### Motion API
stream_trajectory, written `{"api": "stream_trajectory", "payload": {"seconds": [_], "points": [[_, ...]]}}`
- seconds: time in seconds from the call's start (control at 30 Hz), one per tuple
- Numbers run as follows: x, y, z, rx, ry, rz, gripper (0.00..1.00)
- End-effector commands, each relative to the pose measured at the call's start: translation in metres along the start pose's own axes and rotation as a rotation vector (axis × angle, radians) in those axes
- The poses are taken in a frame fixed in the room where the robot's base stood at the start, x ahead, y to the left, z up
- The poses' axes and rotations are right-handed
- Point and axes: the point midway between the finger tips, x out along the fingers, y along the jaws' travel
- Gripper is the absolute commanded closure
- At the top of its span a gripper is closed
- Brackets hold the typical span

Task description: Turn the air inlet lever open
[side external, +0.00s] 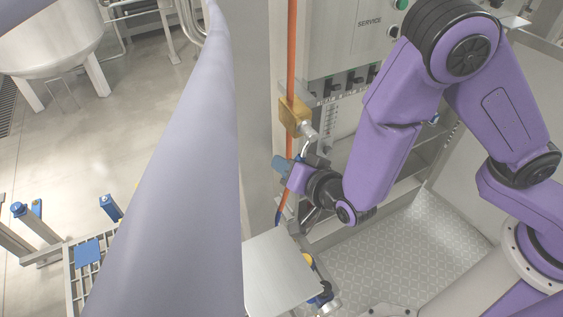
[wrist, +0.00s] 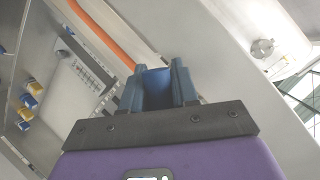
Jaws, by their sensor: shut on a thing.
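In the side external view a brass valve block (side external: 295,115) sits on the orange air line, with a silver fitting on its lower right. My gripper (side external: 288,169) is just below the block, beside the orange line. In the wrist view my gripper (wrist: 156,78) has its two dark blue fingers shut on a brighter blue piece (wrist: 157,90), which looks like the air inlet lever's handle. The fingers hide its sides. How the handle joins the valve, and its exact angle, cannot be made out.
The orange line (side external: 291,50) runs down a pale column, close to my gripper. A grey service cabinet (side external: 340,40) with black switches stands to the right. A large pale purple tube (side external: 180,160) blocks much of the left. A flat metal plate (side external: 280,270) lies below.

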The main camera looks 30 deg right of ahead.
Motion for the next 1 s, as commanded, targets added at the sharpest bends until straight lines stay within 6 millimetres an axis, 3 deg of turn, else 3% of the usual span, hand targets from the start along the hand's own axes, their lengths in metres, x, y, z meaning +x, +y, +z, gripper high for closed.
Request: {"api": "stream_trajectory", "payload": {"seconds": [0.5, 1.0], "points": [[0.002, 0.036, -0.011, -0.411, 0.087, 0.17, 1.0], [0.001, 0.049, -0.021, -0.583, 0.125, 0.24, 1.0]]}}
